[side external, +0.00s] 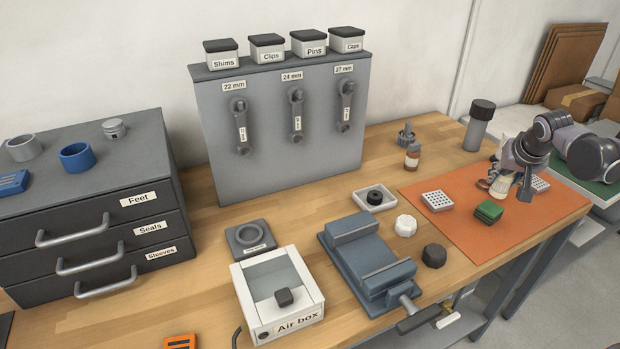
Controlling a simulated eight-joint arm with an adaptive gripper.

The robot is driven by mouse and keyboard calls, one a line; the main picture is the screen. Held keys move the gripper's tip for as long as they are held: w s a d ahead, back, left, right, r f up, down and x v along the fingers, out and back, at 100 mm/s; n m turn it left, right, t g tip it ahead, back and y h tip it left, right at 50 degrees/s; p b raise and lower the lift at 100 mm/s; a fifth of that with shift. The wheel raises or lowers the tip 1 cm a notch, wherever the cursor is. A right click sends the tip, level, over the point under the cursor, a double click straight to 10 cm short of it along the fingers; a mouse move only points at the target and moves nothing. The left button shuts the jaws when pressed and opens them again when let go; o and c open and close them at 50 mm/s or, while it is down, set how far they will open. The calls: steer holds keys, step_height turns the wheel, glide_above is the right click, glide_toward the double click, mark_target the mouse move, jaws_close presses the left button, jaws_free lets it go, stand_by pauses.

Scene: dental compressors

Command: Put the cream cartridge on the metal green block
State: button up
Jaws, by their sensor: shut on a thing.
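The cream cartridge (502,188) is at the right on the orange mat (462,241), a ribbed, pale cylinder partly hidden by my gripper. My gripper (494,182) is shut on it. I cannot tell whether the cartridge touches the mat or hangs just above it. The metal green block (488,212) lies on the mat, a little in front of the cartridge and to its left. Its top is bare.
A white perforated block (437,202) lies left of the green block, and another (540,185) is partly behind my arm. A dark-capped grey cylinder (479,126) stands behind the mat. A blue vise (366,262) stands to the left. The mat's front is clear.

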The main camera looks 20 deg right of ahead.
mark_target(498, 191)
steer(key=shift+f, duration=2.1)
steer(key=shift+f, duration=0.15)
steer(key=o, duration=1.1)
steer(key=shift+o, duration=0.2)
steer(key=v, duration=1.2)
steer(key=s+a+f+n+t+y, duration=0.1)
steer(key=s+a+f+n+y, duration=0.1)
steer(key=a+n, duration=0.2)
steer(key=s+a+f+n+t+y, duration=0.1)
steer(key=a+n, duration=0.4)
steer(key=a, duration=0.6)
steer(key=shift+s+f+t+y, duration=0.3)
steer(key=shift+s+f+y, duration=0.05)
steer(key=shift+s+y, duration=0.5)
